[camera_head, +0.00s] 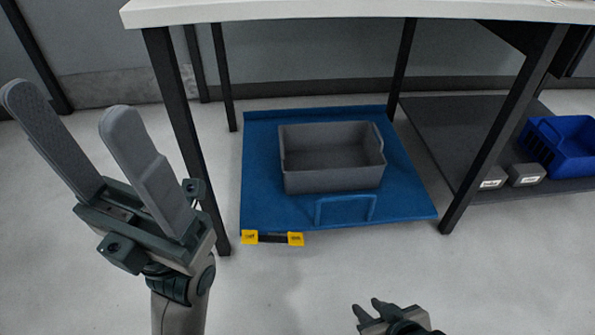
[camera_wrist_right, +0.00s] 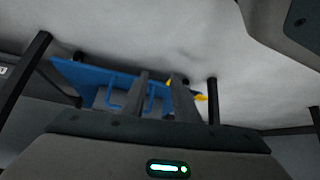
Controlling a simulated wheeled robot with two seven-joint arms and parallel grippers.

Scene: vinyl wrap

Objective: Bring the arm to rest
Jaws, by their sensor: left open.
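My left gripper (camera_head: 72,108) is raised at the left of the head view. Its two grey fingers point up and stand apart with nothing between them. My right gripper (camera_head: 368,307) shows only in part at the bottom edge of the head view. In the right wrist view its two fingers (camera_wrist_right: 161,90) stand apart, with a gap and no object between them. Most of the right arm is outside the head view.
A white-topped table (camera_head: 330,12) with dark legs stands ahead. Beneath it a blue platform (camera_head: 265,205) with a handle and yellow corner pieces carries a grey bin (camera_head: 335,180). A dark shelf (camera_head: 440,130) holds a blue basket (camera_head: 570,150). Front floor is clear.

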